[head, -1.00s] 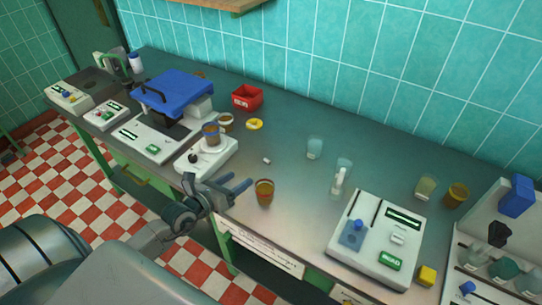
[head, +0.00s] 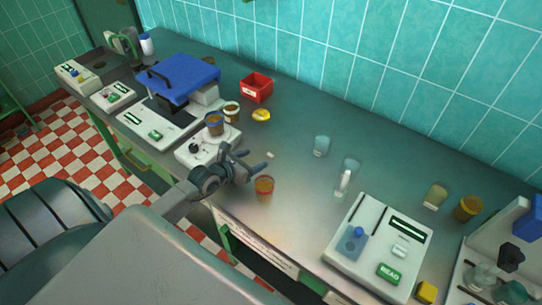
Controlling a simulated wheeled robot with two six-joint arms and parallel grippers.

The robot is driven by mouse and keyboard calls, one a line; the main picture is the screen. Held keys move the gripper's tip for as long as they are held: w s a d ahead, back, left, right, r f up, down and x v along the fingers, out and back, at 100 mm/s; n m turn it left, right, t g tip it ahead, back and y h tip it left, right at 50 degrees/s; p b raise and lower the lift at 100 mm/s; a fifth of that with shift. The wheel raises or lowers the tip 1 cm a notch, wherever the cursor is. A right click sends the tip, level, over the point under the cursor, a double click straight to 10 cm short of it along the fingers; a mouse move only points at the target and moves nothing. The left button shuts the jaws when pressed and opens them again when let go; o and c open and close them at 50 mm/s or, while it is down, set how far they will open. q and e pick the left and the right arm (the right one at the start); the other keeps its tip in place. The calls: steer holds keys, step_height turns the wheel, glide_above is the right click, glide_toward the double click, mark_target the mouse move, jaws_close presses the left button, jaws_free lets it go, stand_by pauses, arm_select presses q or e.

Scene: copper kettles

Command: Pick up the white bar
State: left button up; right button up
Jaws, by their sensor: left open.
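A small white bar (head: 270,155) lies on the grey bench top in the head view, a little left of the middle. My left gripper (head: 256,160) is open and empty, with its fingers pointing right, close to the bar's left side. Whether the fingertips are level with the bar or above it I cannot tell. The bar is not between the fingers as far as I can see. My right gripper is not in view.
A beaker of brown liquid (head: 264,188) stands just in front of my left gripper. A clear glass (head: 321,146) stands to the right.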

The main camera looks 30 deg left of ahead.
mark_target(271, 154)
arm_select(q)
steer(key=x, duration=0.5)
steer(key=shift+w+d+f+p, duration=0.15)
steer(key=shift+w+d+p, duration=0.2)
steer(key=shift+d, duration=0.1)
steer(key=shift+w+d+f, duration=0.1)
steer(key=shift+w+f, duration=0.2)
steer(key=shift+w, duration=0.2)
steer(key=c, duration=1.1)
